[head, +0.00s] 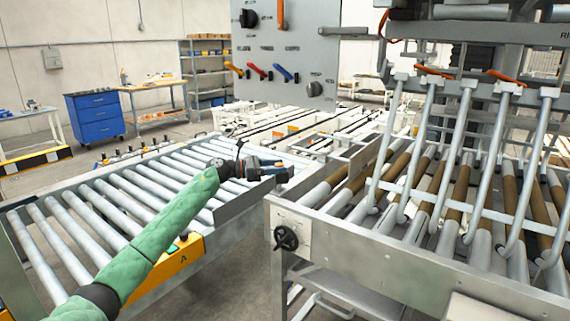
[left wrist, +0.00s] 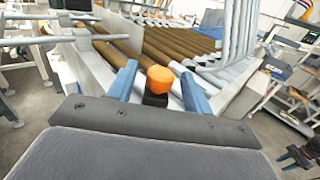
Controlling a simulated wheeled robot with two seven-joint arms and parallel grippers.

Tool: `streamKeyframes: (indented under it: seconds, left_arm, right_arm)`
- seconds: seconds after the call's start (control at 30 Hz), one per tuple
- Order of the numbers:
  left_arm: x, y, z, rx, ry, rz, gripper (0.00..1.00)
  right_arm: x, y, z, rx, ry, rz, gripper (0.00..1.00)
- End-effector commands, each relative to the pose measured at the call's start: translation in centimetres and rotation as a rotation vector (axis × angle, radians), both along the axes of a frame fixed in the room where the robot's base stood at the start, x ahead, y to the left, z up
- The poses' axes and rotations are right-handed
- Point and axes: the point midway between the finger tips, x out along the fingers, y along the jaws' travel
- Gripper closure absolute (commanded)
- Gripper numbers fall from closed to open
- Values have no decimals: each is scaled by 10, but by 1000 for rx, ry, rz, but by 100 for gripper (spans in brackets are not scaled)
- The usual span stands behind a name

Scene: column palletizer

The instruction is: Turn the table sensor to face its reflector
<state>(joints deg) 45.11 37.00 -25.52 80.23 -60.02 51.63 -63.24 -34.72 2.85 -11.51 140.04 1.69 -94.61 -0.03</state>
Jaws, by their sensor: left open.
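My left gripper (head: 272,172) reaches in over the far right corner of the left roller conveyor, close to the gap before the roller table on the right. In the left wrist view its two blue fingers (left wrist: 160,88) are spread apart. An orange-topped piece on a black body (left wrist: 160,79), which looks like the table sensor, shows between the fingers; I cannot tell whether they touch it. Which way the sensor faces is not clear. I cannot make out the reflector. My right gripper is not seen in the head view.
The left roller conveyor (head: 60,238) has empty rollers. The roller table (head: 350,258) with a black handwheel (head: 286,238) and bent grey bars stands at right. A grey control panel (head: 283,50) hangs above. A blue cabinet (head: 96,115) stands behind.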

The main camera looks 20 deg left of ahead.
Motion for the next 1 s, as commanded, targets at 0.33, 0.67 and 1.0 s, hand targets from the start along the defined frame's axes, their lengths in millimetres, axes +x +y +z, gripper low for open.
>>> streamKeyframes:
  seconds: [0.33, 0.67, 1.0]
  left_arm:
    - [14, -27, 0, 0, 1, 1, 50]
    - [14, -27, 0, 0, 1, 1, 62]
    - [14, -27, -1, 0, 1, 12, 94]
  right_arm:
    - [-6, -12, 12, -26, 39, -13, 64]
    - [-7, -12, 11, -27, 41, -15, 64]
    - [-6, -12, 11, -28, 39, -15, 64]
